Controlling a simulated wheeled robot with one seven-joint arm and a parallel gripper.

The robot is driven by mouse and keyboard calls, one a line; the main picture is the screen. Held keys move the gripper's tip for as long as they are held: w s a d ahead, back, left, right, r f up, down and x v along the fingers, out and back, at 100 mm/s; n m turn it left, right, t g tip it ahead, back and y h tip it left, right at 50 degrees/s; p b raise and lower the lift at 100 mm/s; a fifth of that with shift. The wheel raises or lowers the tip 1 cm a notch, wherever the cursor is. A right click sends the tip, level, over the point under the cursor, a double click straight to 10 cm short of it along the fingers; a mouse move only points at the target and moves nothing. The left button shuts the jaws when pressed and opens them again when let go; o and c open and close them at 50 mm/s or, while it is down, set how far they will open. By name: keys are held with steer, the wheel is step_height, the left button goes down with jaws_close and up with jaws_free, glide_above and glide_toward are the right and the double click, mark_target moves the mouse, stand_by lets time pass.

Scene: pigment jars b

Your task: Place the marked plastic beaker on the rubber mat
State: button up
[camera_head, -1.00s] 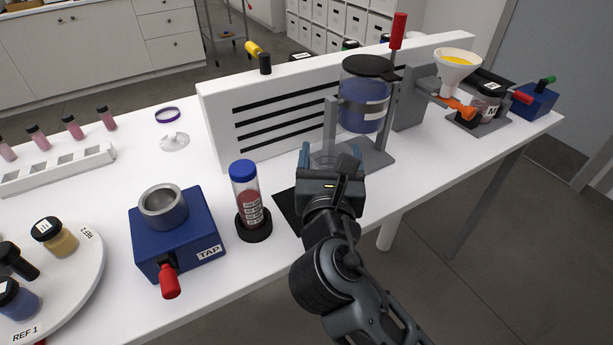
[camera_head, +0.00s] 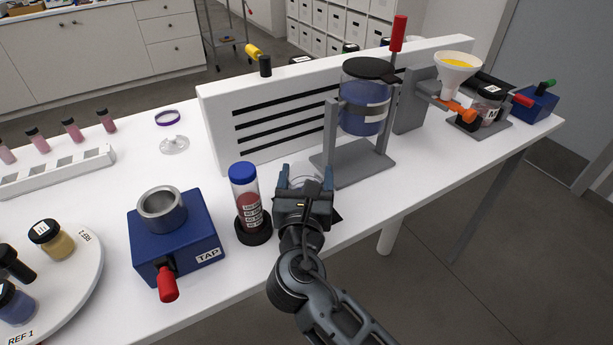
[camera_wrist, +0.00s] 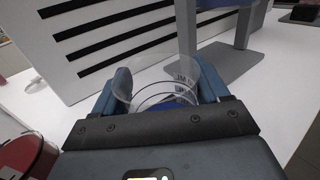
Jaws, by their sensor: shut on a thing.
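The clear plastic beaker (camera_wrist: 158,72), with dark printed marks on its side, is between the fingers of my gripper (camera_wrist: 165,92) in the wrist view. In the head view my gripper (camera_head: 304,188) is shut on the beaker (camera_head: 303,172), whose rim shows just past the fingers. The black rubber mat (camera_head: 337,215) lies on the white table, mostly hidden under my gripper; one corner shows at its right. The beaker is over or near the mat's area. I cannot tell whether its base touches the mat.
A blue-capped tube (camera_head: 247,195) in a black base stands close at left of my gripper. A grey stand (camera_head: 350,166) holding a blue vessel (camera_head: 364,105) is close at right. A white slotted panel (camera_head: 240,140) rises behind. The blue TAP box (camera_head: 195,235) stands farther left.

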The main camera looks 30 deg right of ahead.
steer(key=shift+f, duration=0.1)
steer(key=o, duration=1.2)
steer(key=shift+c, duration=0.2)
steer(key=shift+s+a, duration=0.1)
steer(key=shift+s, duration=0.05)
steer(key=b+v, duration=0.1)
steer(key=v, duration=1)
steer(key=shift+s+a, duration=0.15)
steer(key=shift+s, duration=0.1)
steer(key=shift+a, duration=0.1)
